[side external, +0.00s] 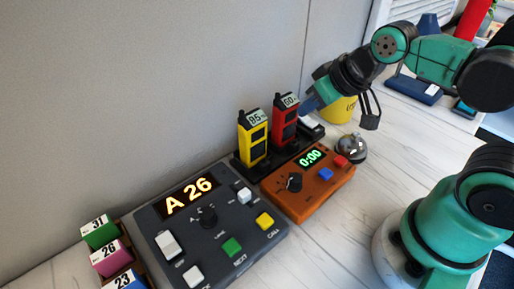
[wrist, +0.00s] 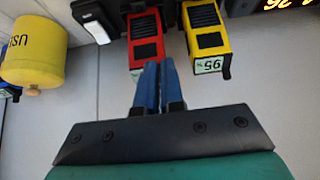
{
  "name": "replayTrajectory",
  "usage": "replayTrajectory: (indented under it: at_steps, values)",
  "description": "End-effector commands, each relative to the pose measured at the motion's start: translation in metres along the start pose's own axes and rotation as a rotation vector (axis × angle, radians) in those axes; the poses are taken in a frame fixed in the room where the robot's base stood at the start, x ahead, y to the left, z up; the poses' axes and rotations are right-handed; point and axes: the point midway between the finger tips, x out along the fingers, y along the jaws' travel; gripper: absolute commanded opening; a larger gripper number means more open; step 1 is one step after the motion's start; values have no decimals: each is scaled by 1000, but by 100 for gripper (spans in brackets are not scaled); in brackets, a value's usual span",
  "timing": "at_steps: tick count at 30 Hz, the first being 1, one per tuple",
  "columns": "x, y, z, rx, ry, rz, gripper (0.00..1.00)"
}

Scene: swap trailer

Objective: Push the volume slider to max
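A dark grey console (side external: 150,215) lies on the table with an orange "A 26" display (side external: 188,198). A small white slider cap (side external: 243,195) sits near its right edge; it looks like the volume slider, but its label is too small to read. My gripper (side external: 309,104) is up behind the consoles, near the red handset (side external: 286,122), well away from the slider. In the wrist view its blue fingers (wrist: 159,72) are together with nothing between them. The slider does not show in the wrist view.
A yellow handset (side external: 252,140) stands beside the red one in a black charger. An orange timer box (side external: 305,190), a silver bell (side external: 351,148) and a yellow cup (side external: 340,109) are nearby. Numbered blocks (side external: 110,258) stand at left. A wall rises behind.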

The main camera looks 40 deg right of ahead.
Motion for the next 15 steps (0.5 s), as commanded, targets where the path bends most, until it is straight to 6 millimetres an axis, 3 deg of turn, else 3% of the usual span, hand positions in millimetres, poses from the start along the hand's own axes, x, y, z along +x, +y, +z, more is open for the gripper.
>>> replayTrajectory:
  at_steps: [1, 5, 15]
  values:
    - [0, -1, 0, 0, -3, -2, 20]
    - [2, -13, -2, 3, -53, -26, 57]
    - [23, -102, 5, 10, -443, -68, 58]
